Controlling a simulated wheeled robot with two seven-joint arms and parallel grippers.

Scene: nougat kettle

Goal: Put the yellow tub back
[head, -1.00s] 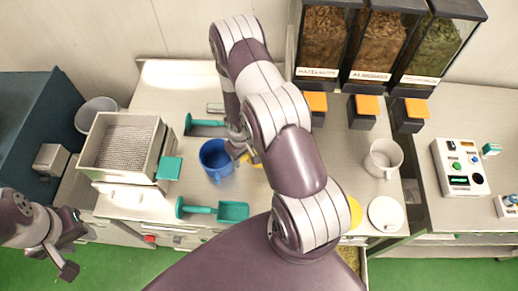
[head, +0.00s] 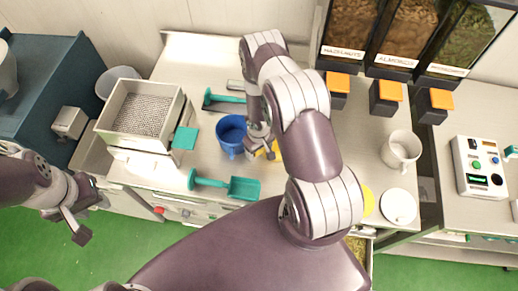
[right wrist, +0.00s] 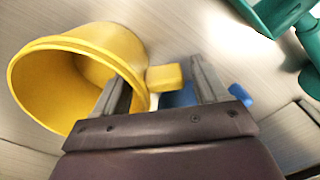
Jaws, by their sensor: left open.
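The yellow tub (right wrist: 85,68) shows large at the left of the right wrist view, its open mouth facing the lower left. Its block-like yellow handle (right wrist: 165,77) lies between the spread fingers of my right gripper (right wrist: 162,85), with a visible gap at the right finger. In the head view, only a little yellow of the tub (head: 276,151) shows on the bench; my right arm hides the rest. My right gripper (head: 260,147) is low beside it. My left gripper (head: 75,219) is open and empty, over the floor in front of the bench.
A blue cup (head: 231,134) stands just left of my right gripper. Teal scoops (head: 243,188) lie in front and behind. A grey box of granules (head: 141,112) is left; a white mug (head: 400,150), white dish (head: 398,206) and partly hidden yellow round (head: 368,201) are right. Dispensers (head: 385,97) line the back.

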